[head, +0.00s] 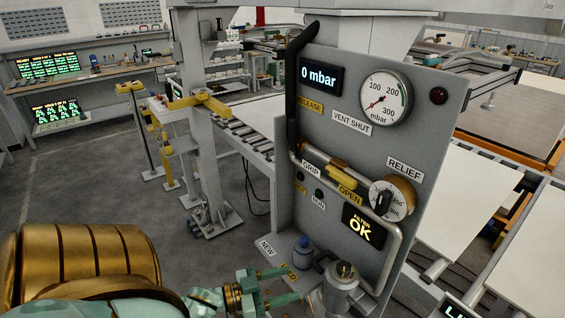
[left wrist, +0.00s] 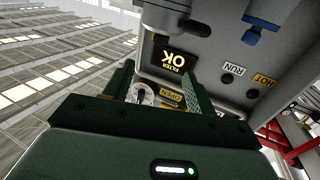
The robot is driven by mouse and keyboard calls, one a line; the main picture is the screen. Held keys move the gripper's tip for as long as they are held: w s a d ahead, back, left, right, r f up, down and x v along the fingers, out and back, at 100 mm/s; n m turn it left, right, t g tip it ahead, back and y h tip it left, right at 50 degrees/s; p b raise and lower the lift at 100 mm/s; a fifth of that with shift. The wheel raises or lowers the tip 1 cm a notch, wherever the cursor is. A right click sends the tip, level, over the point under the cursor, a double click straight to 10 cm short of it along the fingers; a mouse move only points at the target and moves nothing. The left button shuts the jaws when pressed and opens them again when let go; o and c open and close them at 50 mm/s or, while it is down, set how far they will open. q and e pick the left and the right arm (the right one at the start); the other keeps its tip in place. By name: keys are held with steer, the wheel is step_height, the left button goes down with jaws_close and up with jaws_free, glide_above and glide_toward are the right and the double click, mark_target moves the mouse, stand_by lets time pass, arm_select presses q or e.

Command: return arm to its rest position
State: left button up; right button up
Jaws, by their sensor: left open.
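My left gripper (head: 287,284) is low in the head view, in front of the lower left part of the grey control panel (head: 330,130). Its two green fingers are apart with nothing between them. In the left wrist view, the open fingers (left wrist: 158,70) point towards the panel, with the relief dial (left wrist: 142,93) visible between them. Whether a finger touches the panel cannot be told. My right gripper is not in view.
The panel carries a "0 mbar" display (head: 318,76), a round gauge (head: 386,98), a relief knob (head: 391,199) and a bent grey handle (head: 398,250). A blue-capped part (head: 303,250) and a grey canister (head: 342,285) stand close to the gripper. Open floor (head: 90,190) lies left.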

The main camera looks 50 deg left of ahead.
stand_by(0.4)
arm_select(q)
steer(key=s+a+f+g+y+b, duration=0.1)
steer(key=s+a+f+g+y, duration=0.15)
steer(key=f, duration=0.55)
steer(key=s+a+f+g+y, duration=0.2)
steer(key=a+f+y, duration=0.15)
steer(key=f, duration=0.35)
steer(key=s+a+f+g+y+b, duration=0.1)
steer(key=s+f+g+b, duration=0.2)
steer(key=s+f, duration=0.55)
steer(key=s+f+g+y+b, duration=0.25)
steer(key=s+f, duration=0.25)
steer(key=f, duration=0.6)
steer(key=s+d+f+g+h+b, duration=0.1)
steer(key=s+d+f+g+b, duration=0.2)
steer(key=s+d+f, duration=0.3)
steer(key=s+d+f+g+b, duration=0.2)
steer(key=s+d+f+b, duration=0.1)
steer(key=s+f, duration=0.5)
steer(key=w+d+f+n+h+b, duration=0.1)
steer(key=w+d+f+b, duration=0.1)
steer(key=d+f, duration=0.3)
steer(key=d+b, duration=0.1)
steer(key=d, duration=0.2)
steer(key=shift+w+g, duration=0.15)
steer(key=shift+g, duration=0.15)
